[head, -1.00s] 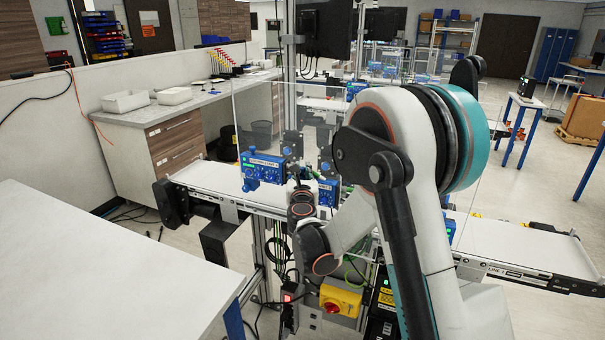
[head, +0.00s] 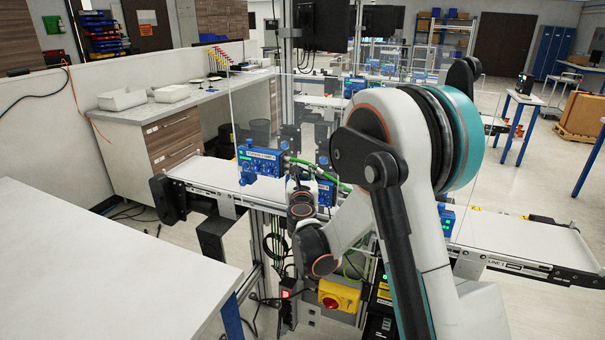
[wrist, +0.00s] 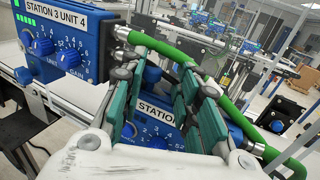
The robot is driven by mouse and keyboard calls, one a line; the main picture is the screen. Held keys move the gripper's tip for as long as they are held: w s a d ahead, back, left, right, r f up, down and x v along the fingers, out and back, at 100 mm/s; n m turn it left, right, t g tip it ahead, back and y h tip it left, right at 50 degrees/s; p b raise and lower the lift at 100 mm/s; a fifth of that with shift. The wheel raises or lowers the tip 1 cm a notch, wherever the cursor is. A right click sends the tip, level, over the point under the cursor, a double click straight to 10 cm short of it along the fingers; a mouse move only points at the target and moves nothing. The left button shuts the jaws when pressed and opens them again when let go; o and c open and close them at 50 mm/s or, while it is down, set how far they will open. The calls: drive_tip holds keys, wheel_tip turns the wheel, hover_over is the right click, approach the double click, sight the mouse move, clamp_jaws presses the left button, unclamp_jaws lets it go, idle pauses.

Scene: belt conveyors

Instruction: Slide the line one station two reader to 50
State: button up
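I cannot pick out a reader marked as station two. In the wrist view a blue unit (wrist: 58,45) at the left reads "STATION 3 UNIT 4", with knobs and a lit green bar. A second blue unit (wrist: 157,131) with a dial shows between my fingers; its label starts "STATION" and the rest is hidden. In the head view the left unit (head: 260,162) and the second unit (head: 327,193) stand by the belt; my arm hides the gripper's fingers there.
A green hose (wrist: 165,48) runs across behind the fingers and down the right, close to them. A clear panel (head: 400,85) rises behind the belt (head: 215,175). A yellow-and-red switch (head: 338,297) sits below. A white table (head: 95,265) fills the left foreground.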

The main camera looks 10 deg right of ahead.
drive_tip(key=shift+s+a+f, duration=0.15)
drive_tip(key=shift+a+f, duration=0.05)
drive_tip(key=shift+a, duration=0.2)
drive_tip(key=v, duration=1.1)
drive_tip(key=shift+s+d, duration=0.25)
drive_tip(key=shift+s, duration=0.15)
drive_tip(key=shift+d+r, duration=0.1)
drive_tip(key=shift+r, duration=0.1)
